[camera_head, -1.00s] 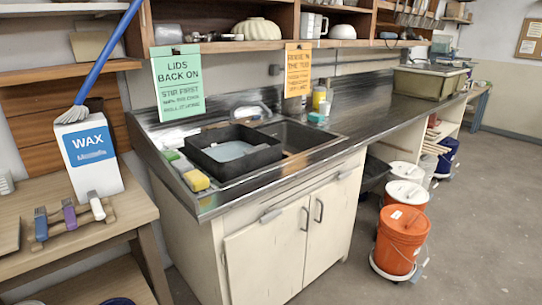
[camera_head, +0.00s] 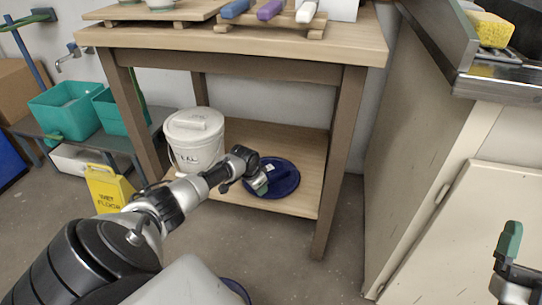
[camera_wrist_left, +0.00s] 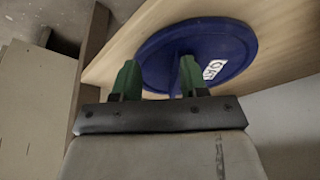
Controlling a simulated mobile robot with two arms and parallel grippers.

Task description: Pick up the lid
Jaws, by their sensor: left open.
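The dark blue round lid (camera_head: 287,176) lies on the lower shelf of the wooden table, right of a white bucket. In the left wrist view the lid (camera_wrist_left: 225,42) carries a white label, and a raised blue part shows between the fingers. My left gripper (camera_head: 262,187) is at the lid's left side in the head view. Its green fingertips (camera_wrist_left: 160,76) are open, one on each side of the raised part; I cannot tell whether they touch it. My right gripper (camera_head: 509,245) shows partly at the right edge, away from the lid; its opening is unclear.
The white lidded bucket (camera_head: 195,140) stands close to my left wrist. The tabletop (camera_head: 230,36) and the right front leg (camera_head: 340,165) bound the shelf. A yellow floor sign (camera_head: 107,190) stands left, and a cream cabinet (camera_head: 470,220) right.

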